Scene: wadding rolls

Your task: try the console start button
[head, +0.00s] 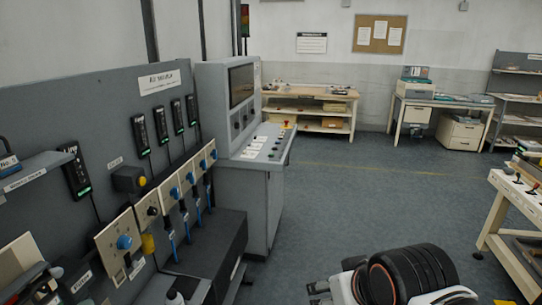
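The grey console (230,100) stands left of the middle in the head view, with a dark screen (241,84) on its upright face and several round controls below it. Its sloping desk (268,140) carries several small buttons and white labels. A red button on yellow (286,124) sits near the desk's far end. The labels are too small to read, so I cannot tell which control is the start button. Parts of my own arm show at the bottom right, well apart from the console.
A grey panel (100,120) with blue knobs and hanging black devices runs along the left. A wooden workbench (310,94) and a desk (440,101) stand at the back. A bench (495,225) is at the right edge. The floor (360,190) between them is clear.

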